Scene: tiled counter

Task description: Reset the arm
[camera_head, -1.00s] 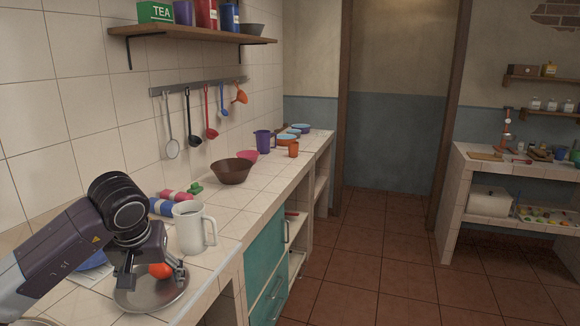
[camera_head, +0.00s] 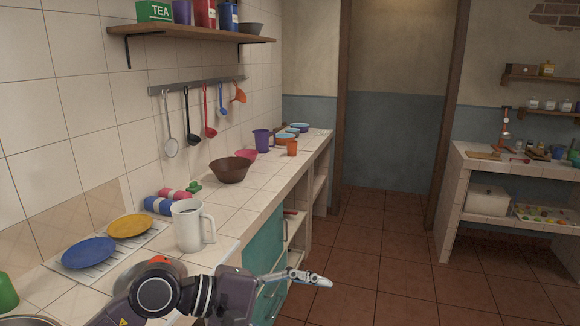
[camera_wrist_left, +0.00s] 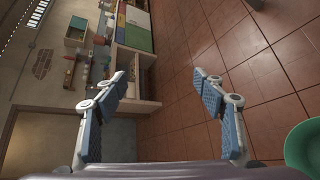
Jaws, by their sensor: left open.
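My left gripper (camera_head: 318,280) is held past the front edge of the counter, over the floor, pointing right in the head view. Its fingers overlap there in side view. In the left wrist view its fingers (camera_wrist_left: 163,82) are spread wide with nothing between them. A red round item (camera_head: 158,259) lies in the dish, partly hidden. My right gripper is not in view.
A blue plate (camera_head: 89,253) and a yellow plate (camera_head: 130,226) lie to the left. A brown bowl (camera_head: 230,171) stands farther back. The teal cabinet (camera_head: 262,250) is close to the gripper. The floor to the right is clear.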

